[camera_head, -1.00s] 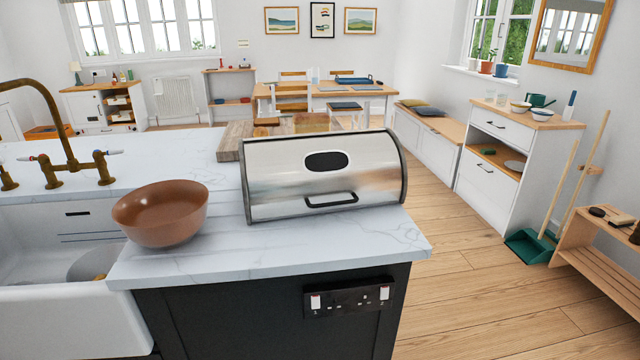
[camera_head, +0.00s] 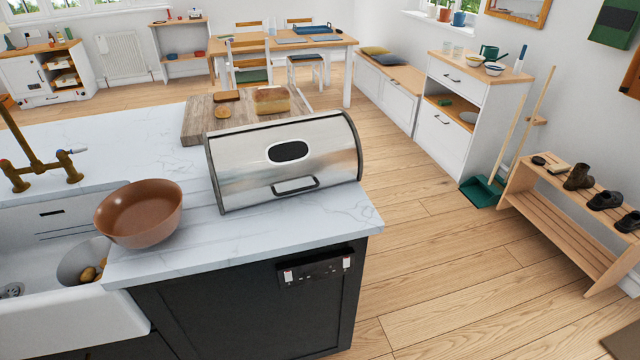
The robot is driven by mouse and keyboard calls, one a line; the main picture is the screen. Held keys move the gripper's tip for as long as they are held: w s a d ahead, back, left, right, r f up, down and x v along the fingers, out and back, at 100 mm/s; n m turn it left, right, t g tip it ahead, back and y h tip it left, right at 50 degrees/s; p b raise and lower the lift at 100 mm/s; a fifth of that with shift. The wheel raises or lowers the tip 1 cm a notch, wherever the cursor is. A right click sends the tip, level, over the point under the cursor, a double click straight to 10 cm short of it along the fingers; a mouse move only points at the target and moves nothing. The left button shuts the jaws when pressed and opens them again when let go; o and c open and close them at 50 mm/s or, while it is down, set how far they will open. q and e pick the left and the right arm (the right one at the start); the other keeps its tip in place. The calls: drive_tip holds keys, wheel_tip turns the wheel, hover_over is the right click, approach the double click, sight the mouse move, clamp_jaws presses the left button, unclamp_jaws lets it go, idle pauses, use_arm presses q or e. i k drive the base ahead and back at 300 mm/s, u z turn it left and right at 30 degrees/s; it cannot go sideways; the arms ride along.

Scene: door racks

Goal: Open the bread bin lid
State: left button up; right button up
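The bread bin (camera_head: 283,161) is a silver metal box with a rounded front and dark side rims. It stands on the white marble counter near its right end. Its lid (camera_head: 325,158) is closed, with a dark oval window (camera_head: 288,152) and a black bar handle (camera_head: 296,186) low on the front. Neither of my grippers shows in the head view. The inside of the bin is hidden behind the lid.
A brown bowl (camera_head: 139,212) stands left of the bin, beside the sink (camera_head: 60,310). A wooden board (camera_head: 196,122) with bread (camera_head: 271,100) lies behind the bin. A shoe rack (camera_head: 560,215) stands at the right. The wooden floor (camera_head: 440,270) right of the counter is clear.

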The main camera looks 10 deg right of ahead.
sight(265, 163)
drive_tip(key=z, duration=1.3)
drive_tip(key=i, duration=0.75)
drive_tip(key=u, duration=2)
